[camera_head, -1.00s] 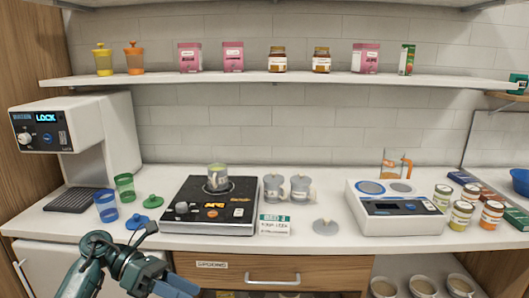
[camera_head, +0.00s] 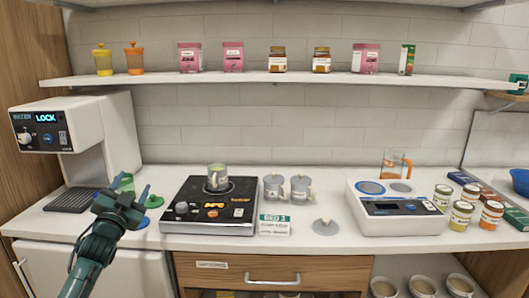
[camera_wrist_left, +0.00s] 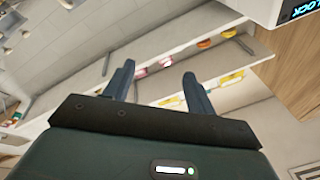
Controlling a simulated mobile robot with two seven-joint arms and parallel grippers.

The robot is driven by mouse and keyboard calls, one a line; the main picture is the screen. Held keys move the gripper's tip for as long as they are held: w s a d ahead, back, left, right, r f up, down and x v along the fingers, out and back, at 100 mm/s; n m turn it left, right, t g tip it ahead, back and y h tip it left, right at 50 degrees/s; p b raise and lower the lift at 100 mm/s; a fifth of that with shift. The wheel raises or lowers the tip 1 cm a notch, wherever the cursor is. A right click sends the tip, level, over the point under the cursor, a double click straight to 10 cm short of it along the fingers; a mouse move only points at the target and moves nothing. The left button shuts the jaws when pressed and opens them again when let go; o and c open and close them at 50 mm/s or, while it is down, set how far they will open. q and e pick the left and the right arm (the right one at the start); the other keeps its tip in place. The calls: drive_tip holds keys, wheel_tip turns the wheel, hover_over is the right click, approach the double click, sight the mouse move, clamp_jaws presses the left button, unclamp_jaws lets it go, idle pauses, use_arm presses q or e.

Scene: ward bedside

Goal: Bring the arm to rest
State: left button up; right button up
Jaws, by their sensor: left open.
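My left arm comes in from the lower left in the head view. Its gripper (camera_head: 131,194) is raised in front of the counter's left part, with its fingers pointing up and away. The gripper is open, with nothing between the fingers; in the left wrist view the two fingers (camera_wrist_left: 156,88) stand apart, and the shelf and wall show tilted beyond them. My right gripper is not in view.
A white water dispenser (camera_head: 108,130) stands at the left. A black hotplate (camera_head: 237,213) carries a cup. Two grey lidded mugs, a sign (camera_head: 274,225), a white two-pad device (camera_head: 395,228) and several jars stand farther right. A shelf (camera_head: 300,78) runs above.

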use_arm(q)
drive_tip(key=s+d+f+n+g, duration=0.1)
drive_tip(key=s+d+f+g, duration=0.2)
drive_tip(key=f, duration=0.5)
drive_tip(key=s+d+f+n+g+h, duration=0.1)
drive_tip(key=s+d+f, duration=0.2)
drive_tip(key=s+f, duration=0.4)
drive_tip(key=s+d+f+n+g, duration=0.1)
drive_tip(key=s+d+f+g, duration=0.15)
drive_tip(key=f, duration=0.65)
drive_tip(key=s+d+f+g+h, duration=0.1)
drive_tip(key=s+d+f, duration=0.3)
drive_tip(key=s, duration=0.9)
drive_tip(key=s+d+f+n+g+h, duration=0.1)
drive_tip(key=s+d+f, duration=0.3)
drive_tip(key=s, duration=0.9)
drive_tip(key=d+g, duration=0.1)
drive_tip(key=d, duration=0.2)
drive_tip(key=shift+s+f+g+h, duration=0.15)
drive_tip(key=shift+s+g+h, duration=0.2)
drive_tip(key=shift+h, duration=0.05)
drive_tip(key=shift+d, duration=0.1)
drive_tip(key=shift+c, duration=0.6)
